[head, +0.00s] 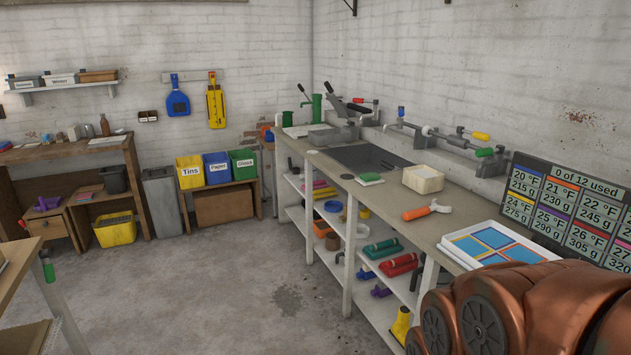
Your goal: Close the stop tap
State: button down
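A pipe run (445,138) with several fittings lies along the back of the right-hand bench, against the brick wall. It carries a blue-topped upright fitting (401,112), a yellow-ended handle (481,136) and a green-ended handle (484,152). A red-ended lever (358,100) sits farther back on the same side. I cannot tell which of these is the stop tap, nor whether it is open or closed. My copper-coloured arm fills the lower right corner of the head view; my gripper does not show.
A display panel (568,208) stands at the right. The concrete floor (210,290) is clear in the middle.

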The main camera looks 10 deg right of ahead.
aim_at(477, 135)
jog(key=i, duration=3.15)
jog(key=z, duration=2.15)
jog(key=i, duration=0.2)
jog(key=u, duration=1.05)
